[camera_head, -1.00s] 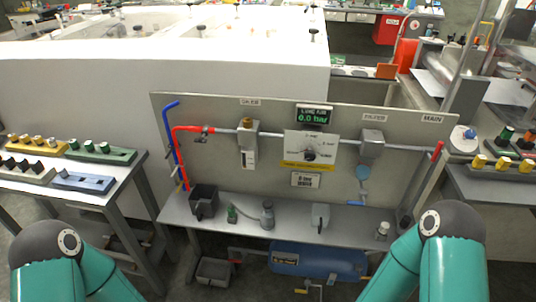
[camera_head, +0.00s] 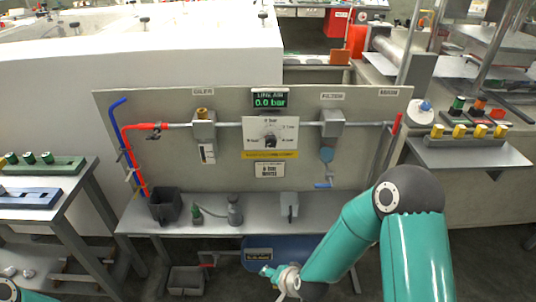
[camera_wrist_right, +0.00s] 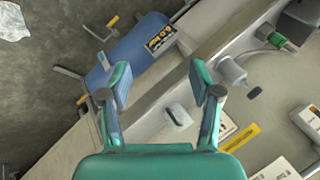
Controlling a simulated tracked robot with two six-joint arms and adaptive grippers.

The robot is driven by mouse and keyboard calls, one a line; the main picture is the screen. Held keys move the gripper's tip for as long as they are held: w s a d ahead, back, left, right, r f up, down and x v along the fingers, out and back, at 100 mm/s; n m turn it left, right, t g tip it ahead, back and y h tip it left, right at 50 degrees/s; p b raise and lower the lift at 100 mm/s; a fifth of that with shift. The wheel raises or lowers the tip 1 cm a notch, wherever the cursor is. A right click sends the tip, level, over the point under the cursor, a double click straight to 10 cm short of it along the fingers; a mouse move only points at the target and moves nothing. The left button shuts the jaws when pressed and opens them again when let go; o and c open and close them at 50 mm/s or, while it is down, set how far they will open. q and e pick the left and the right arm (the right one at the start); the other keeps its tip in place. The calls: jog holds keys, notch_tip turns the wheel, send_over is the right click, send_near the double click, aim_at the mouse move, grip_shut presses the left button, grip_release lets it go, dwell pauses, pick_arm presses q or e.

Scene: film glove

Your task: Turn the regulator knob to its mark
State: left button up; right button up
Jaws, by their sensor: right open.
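The regulator knob (camera_head: 271,140) is a small dark knob on a white dial plate (camera_head: 288,124) in the middle of the upright grey panel. The mark it points to is too small to read. A display (camera_head: 270,99) above it reads 0.0 bar in green. In the head view my right gripper (camera_head: 268,271) is low in front of the bench, below and apart from the knob. In the right wrist view its fingers (camera_wrist_right: 160,76) are spread with nothing between them. Only a bit of my left arm shows at the lower left; its gripper is out of view.
The bench shelf (camera_head: 332,208) carries a dark bin (camera_head: 165,205), a grey bottle (camera_head: 235,210) and a light grey box (camera_head: 289,207). A blue tank (camera_wrist_right: 145,40) lies beneath. Red and blue pipes (camera_head: 126,150) stand at the left. Side tables flank the bench.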

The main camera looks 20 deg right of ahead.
jog(key=w+r+m+t+h+b, duration=0.2)
jog(key=w+r+m+t+b, duration=0.5)
jog(key=w, duration=0.4)
jog(key=m+t+h+b, duration=0.45)
jog(key=m+b, duration=0.25)
jog(key=m, duration=1)
send_near(270, 143)
pick_arm(q)
notch_tip(270, 143, down, 14)
jog(key=p, duration=0.2)
jog(key=shift+f, duration=0.2)
pick_arm(e)
jog(key=shift+h, duration=0.35)
jog(key=x, duration=1.1)
jog(key=shift+w, duration=0.2)
jog(key=c, duration=1.1)
pick_arm(q)
jog(key=shift+d, duration=0.1)
pick_arm(e)
jog(key=shift+a, duration=0.15)
jog(key=shift+c, duration=0.3)
